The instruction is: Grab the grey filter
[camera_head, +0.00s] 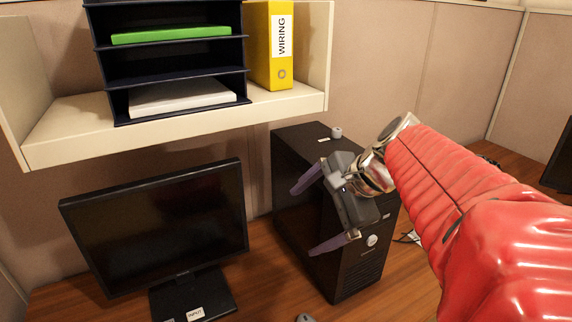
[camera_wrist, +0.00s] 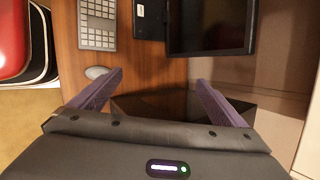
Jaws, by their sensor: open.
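A small grey rounded object (camera_head: 336,132), which looks like the grey filter, sits on top of the black computer tower (camera_head: 300,142), near its back right. A small white label lies beside it. My gripper (camera_head: 300,222) is open and empty, in front of the tower's upper part and below the level of the grey object. Its two purple fingers point left in the head view. In the wrist view my gripper (camera_wrist: 160,76) shows its fingers spread apart with nothing between them. The grey object cannot be made out in the wrist view.
A monitor (camera_head: 160,220) stands on the wooden desk left of the tower. A shelf (camera_head: 180,138) with black trays and a yellow binder (camera_head: 270,45) hangs above. The wrist view shows a keyboard (camera_wrist: 97,25) and a mouse (camera_wrist: 97,72).

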